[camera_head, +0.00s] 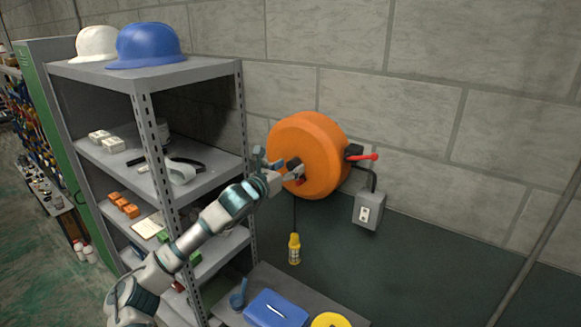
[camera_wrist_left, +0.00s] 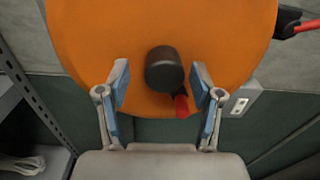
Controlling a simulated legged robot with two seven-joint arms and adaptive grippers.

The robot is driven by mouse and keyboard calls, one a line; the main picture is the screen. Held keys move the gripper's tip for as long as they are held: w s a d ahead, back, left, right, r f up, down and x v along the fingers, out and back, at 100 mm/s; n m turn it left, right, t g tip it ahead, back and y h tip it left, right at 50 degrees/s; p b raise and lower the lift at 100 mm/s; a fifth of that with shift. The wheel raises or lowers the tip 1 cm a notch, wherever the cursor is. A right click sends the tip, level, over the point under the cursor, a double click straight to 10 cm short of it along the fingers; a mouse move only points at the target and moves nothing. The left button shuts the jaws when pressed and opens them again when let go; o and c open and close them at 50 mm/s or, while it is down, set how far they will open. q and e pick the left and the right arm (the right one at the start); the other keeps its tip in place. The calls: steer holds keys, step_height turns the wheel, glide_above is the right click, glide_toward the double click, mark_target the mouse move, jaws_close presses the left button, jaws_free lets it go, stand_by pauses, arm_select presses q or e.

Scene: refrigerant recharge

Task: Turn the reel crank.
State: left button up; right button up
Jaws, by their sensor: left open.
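The orange reel (camera_head: 318,150) is mounted on the block wall and fills much of the left wrist view (camera_wrist_left: 100,35). A black cylindrical knob (camera_wrist_left: 164,70), seemingly the crank's grip, stands out from its face, with a red part (camera_wrist_left: 182,106) beside it. My left gripper (camera_head: 277,166) is in front of the reel's lower left face. Its two blue-padded fingers are open, one on each side of the knob, with a visible gap on both sides in the left wrist view. Depth between fingertips and knob is hard to judge. My right gripper is out of view.
A red lever (camera_head: 362,157) sticks out at the reel's right, above a grey switch box (camera_head: 369,210). A yellow plug-like piece (camera_head: 294,249) hangs below. A grey shelf unit (camera_head: 190,72) with helmets and parts stands close on the left. A blue case (camera_head: 275,309) lies below.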

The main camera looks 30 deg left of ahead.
arm_select(q)
steer(key=shift+d, duration=0.3)
steer(key=c, duration=0.5)
steer(key=shift+d, duration=0.1)
steer(key=c, duration=0.6)
steer(key=shift+c, duration=0.2)
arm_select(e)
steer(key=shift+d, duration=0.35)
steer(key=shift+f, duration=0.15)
